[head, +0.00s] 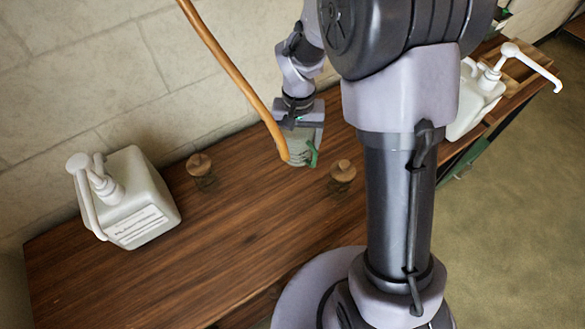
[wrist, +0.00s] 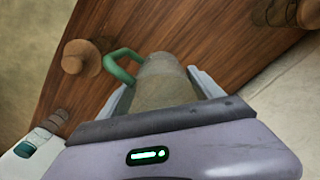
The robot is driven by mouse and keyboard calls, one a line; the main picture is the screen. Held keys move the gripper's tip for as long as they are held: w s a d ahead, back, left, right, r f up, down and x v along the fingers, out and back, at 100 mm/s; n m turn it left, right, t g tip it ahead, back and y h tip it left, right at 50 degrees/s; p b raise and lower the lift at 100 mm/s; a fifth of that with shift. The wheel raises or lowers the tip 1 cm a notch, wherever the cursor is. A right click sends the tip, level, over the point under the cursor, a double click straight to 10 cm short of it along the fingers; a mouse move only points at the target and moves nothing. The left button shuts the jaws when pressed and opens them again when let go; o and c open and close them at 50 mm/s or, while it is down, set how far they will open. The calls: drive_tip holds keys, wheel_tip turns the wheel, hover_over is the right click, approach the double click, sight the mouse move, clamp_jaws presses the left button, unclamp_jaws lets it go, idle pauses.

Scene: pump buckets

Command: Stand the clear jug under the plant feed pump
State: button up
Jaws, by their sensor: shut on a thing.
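The clear jug (head: 299,148), see-through grey with a green handle, is in my gripper (head: 300,132) above the wooden bench, near its middle. The wrist view shows the jug (wrist: 165,80) between the two fingers, with its handle (wrist: 122,62) to the left. I cannot tell whether its base touches the wood. A white pump bottle (head: 138,205) stands at the bench's left end, its label too small to read. Another white pump bottle (head: 478,100) stands at the right, partly behind my arm. I cannot tell which holds plant feed.
A cork-topped jar (head: 201,175) stands left of the jug, and another (head: 342,178) stands to its right. A brown hose or rod (head: 235,72) crosses in front of the wall, its lower end by the jug. The bench (head: 190,265) is bare at front left.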

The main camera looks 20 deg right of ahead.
wheel_tip(320, 180, down, 9)
drive_tip(key=b, duration=0.2)
drive_tip(key=shift+b, duration=0.4)
drive_tip(key=shift+r, duration=0.2)
drive_tip(key=shift+f, duration=0.1)
drive_tip(key=o, duration=1.4)
